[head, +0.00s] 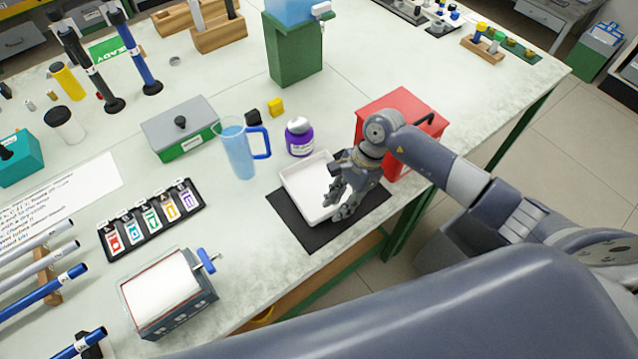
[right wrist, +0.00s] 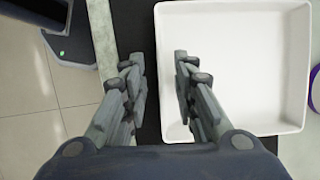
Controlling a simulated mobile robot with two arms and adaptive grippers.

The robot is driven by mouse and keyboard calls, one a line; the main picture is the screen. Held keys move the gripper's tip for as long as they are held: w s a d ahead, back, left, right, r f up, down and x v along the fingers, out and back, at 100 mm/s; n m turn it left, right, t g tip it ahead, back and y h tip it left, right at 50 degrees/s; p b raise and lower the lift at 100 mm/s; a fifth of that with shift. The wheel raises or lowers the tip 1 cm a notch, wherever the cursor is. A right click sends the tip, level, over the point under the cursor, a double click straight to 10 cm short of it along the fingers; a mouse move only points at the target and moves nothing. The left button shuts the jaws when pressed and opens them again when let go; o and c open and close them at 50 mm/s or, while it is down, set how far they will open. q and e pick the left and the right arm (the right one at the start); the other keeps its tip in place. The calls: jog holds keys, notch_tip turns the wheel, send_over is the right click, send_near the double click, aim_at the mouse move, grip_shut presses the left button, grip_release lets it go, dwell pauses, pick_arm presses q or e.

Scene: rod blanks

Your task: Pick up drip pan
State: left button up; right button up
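The drip pan, a shallow white square tray (head: 300,192), lies on a black mat (head: 290,222) near the table's front edge. It also shows in the right wrist view (right wrist: 245,70), where it looks empty. My right gripper (head: 341,200) is over the pan's right side in the head view and hides part of it. In the right wrist view its two fingers (right wrist: 160,78) are apart, one on each side of the line of the pan's near wall. Whether they touch the wall I cannot tell. My left gripper is not in view.
A red box (head: 392,108) stands behind my right wrist. A purple-labelled jar (head: 299,138) and a blue jug (head: 238,150) stand behind the pan. A label rack (head: 150,220) and a roll device (head: 168,290) are to the left.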

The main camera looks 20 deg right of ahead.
jog(key=shift+f, duration=0.1)
grip_shut()
dwell(0.3)
